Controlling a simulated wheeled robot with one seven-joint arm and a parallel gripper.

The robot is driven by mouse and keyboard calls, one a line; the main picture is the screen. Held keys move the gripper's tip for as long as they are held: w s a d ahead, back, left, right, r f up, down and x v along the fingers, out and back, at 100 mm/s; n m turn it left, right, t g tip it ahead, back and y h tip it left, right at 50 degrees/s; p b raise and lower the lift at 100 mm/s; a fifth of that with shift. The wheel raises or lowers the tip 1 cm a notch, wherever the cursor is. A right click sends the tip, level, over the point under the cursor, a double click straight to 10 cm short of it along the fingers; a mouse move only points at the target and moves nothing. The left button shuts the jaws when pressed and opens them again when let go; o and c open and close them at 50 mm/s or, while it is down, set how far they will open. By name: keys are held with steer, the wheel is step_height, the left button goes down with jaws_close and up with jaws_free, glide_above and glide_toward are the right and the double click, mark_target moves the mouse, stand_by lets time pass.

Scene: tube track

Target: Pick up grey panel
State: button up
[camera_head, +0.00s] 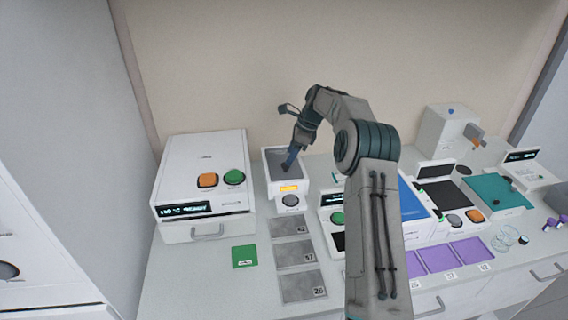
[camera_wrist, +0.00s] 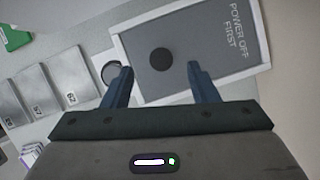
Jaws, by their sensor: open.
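The grey panel (camera_wrist: 205,45) lies in a white frame in the wrist view. It bears the words "POWER OFF FIRST" and a round dark knob (camera_wrist: 160,60). In the head view the panel (camera_head: 283,155) is on top of a small white device (camera_head: 273,190). My gripper (camera_head: 288,166) is over the panel in the head view. In the wrist view my gripper (camera_wrist: 160,69) is open, with its blue fingers on either side of the knob and a gap on both sides. I cannot tell the exact height of the fingertips above the panel.
A white box (camera_head: 200,165) with orange and green buttons stands to the left. Grey numbered tiles (camera_head: 291,225) and a green tile (camera_head: 245,257) lie in front. More devices, a teal mat (camera_head: 490,193) and purple tiles (camera_head: 437,259) are to the right.

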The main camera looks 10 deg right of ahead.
mark_target(283, 160)
steer(key=shift+p+x, duration=0.95)
steer(key=shift+x, duration=1.7)
steer(key=shift+d, duration=0.2)
steer(key=c, duration=1.2)
steer(key=shift+o, duration=0.2)
